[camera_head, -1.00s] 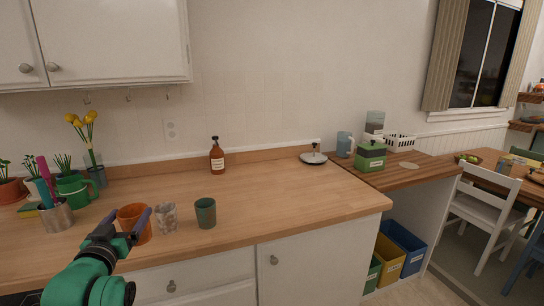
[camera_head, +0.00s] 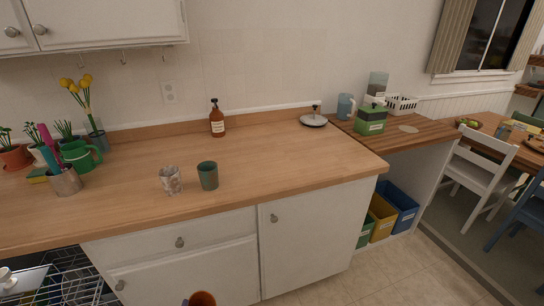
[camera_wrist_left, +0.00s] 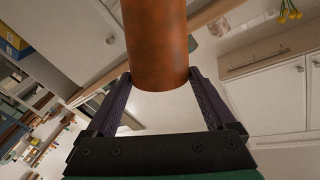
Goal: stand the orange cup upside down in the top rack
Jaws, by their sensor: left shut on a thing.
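The orange cup (camera_head: 203,298) shows at the bottom edge of the head view, in front of the lower cabinets and below the counter top. Most of it is cut off there. In the left wrist view the orange cup (camera_wrist_left: 158,40) sits between the two fingers of my left gripper (camera_wrist_left: 160,76), which is shut on it. In the head view only a sliver of that gripper shows beside the cup. My right gripper is not in view.
White pieces (camera_head: 22,283) lie in the rack's left part. A clear patterned glass (camera_head: 170,180) and a green cup (camera_head: 208,176) stand on the counter (camera_head: 270,170). The counter's front edge and cabinet door (camera_head: 310,235) are close.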

